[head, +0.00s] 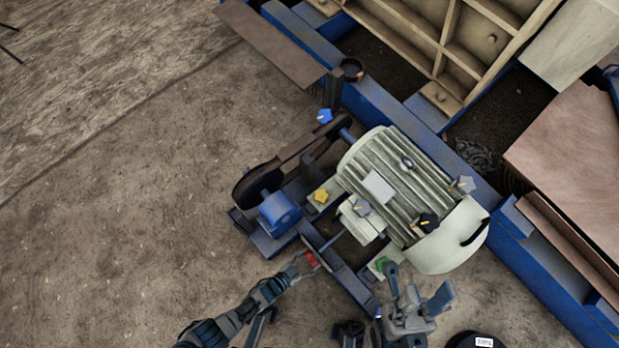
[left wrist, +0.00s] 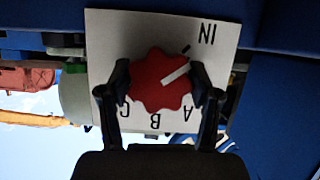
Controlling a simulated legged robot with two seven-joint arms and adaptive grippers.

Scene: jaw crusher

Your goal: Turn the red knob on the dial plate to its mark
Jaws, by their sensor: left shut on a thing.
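The red knob (left wrist: 160,82) sits on a white dial plate (left wrist: 108,32) lettered IN, A, B and C. Its white pointer aims up and right in the left wrist view. A short black tick stands by the plate's upper right, just to the left of the pointer's line. My left gripper (head: 306,262) is shut on the knob, one finger on each side. The knob also shows small and red in the head view (head: 311,258). My right gripper (head: 420,282) has its fingers spread, near the motor's lower end.
A pale ribbed motor (head: 395,180) stands on the blue frame. Blue (head: 325,116), yellow (head: 320,196), black (head: 428,222) and green (head: 381,263) knobs are around it, with grey ones too. Bare ground lies left.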

